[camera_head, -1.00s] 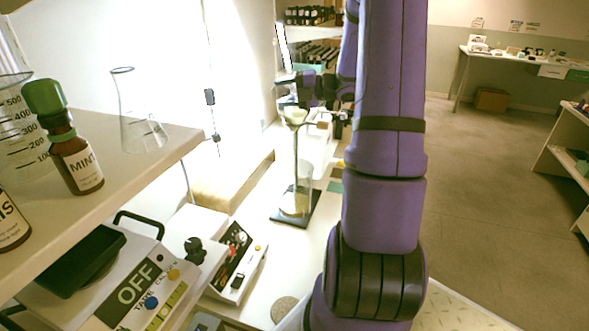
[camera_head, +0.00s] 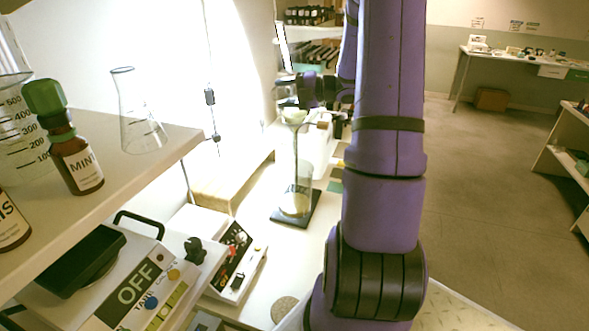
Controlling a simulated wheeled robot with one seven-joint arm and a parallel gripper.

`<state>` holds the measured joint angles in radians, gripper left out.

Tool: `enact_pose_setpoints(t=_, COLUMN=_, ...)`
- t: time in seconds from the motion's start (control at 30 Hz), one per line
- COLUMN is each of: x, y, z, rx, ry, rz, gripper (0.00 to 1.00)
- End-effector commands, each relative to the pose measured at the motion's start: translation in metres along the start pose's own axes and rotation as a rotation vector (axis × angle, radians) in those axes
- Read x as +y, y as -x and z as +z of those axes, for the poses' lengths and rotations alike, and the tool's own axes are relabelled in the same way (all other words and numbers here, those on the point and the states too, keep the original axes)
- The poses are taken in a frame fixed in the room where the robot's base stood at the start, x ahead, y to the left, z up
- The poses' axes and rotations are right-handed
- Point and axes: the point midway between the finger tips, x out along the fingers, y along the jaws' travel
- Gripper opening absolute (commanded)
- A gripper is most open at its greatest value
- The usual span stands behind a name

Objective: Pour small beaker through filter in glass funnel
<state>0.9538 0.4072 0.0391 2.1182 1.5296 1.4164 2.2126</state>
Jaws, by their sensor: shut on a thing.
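The glass funnel (camera_head: 294,117) with a pale filter in it sits on a stand, above a glass vessel (camera_head: 297,201) on the stand's dark base (camera_head: 309,218). My gripper (camera_head: 291,84) is just above and behind the funnel, partly hidden by my own arm. It is shut on the small beaker (camera_head: 285,91), a clear glass that shows faintly over the funnel's rim. I cannot tell how far the beaker is tilted or whether liquid flows from it.
A device marked OFF (camera_head: 136,287) and a small control box (camera_head: 238,262) stand in front at the left. The shelf above holds a MINT bottle (camera_head: 80,165) and a conical flask (camera_head: 140,128). A round coaster (camera_head: 285,309) lies near the front edge.

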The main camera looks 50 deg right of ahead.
Motion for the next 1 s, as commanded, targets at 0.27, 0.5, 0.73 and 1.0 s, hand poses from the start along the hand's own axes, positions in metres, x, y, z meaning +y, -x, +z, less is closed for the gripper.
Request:
enact_pose_setpoints(t=0.27, x=0.0002, y=0.0, z=0.0, rx=0.0, ry=0.0, rz=0.0, gripper=0.28)
enact_pose_setpoints(t=0.5, x=0.0005, y=0.0003, z=0.0007, rx=0.004, ry=-0.026, rz=0.011, gripper=0.28)
enact_pose_setpoints(t=0.73, x=0.0009, y=0.0005, z=0.0011, rx=0.006, ry=-0.041, rz=0.017, gripper=0.28)
enact_pose_setpoints(t=1.0, x=0.0008, y=0.0005, z=0.0011, rx=0.006, ry=-0.041, rz=0.017, gripper=0.28)
